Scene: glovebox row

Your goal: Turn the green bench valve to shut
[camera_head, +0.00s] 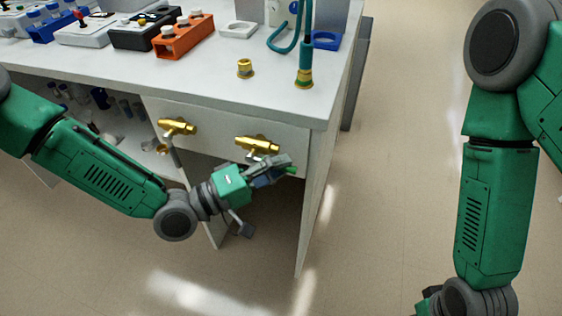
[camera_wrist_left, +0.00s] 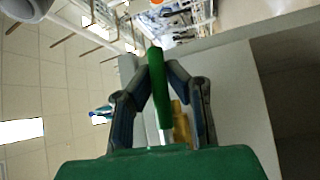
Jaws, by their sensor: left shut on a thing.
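The bench valve has a brass body (camera_head: 257,144) on the front panel of the white bench, below the top's edge. Its green lever handle (camera_head: 292,170) mostly hides behind my left gripper (camera_head: 281,168), with only the green end showing. In the left wrist view the green handle (camera_wrist_left: 158,95) runs between the two fingers, with a silver stem below it and the brass body (camera_wrist_left: 180,122) behind. My left gripper is shut on this handle.
A second brass valve (camera_head: 177,126) sits left on the same panel. On the bench top (camera_head: 190,75) stand an orange box (camera_head: 184,36), a black box (camera_head: 146,30), a brass fitting (camera_head: 245,68) and a teal hose (camera_head: 306,45). The floor right of the bench is clear.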

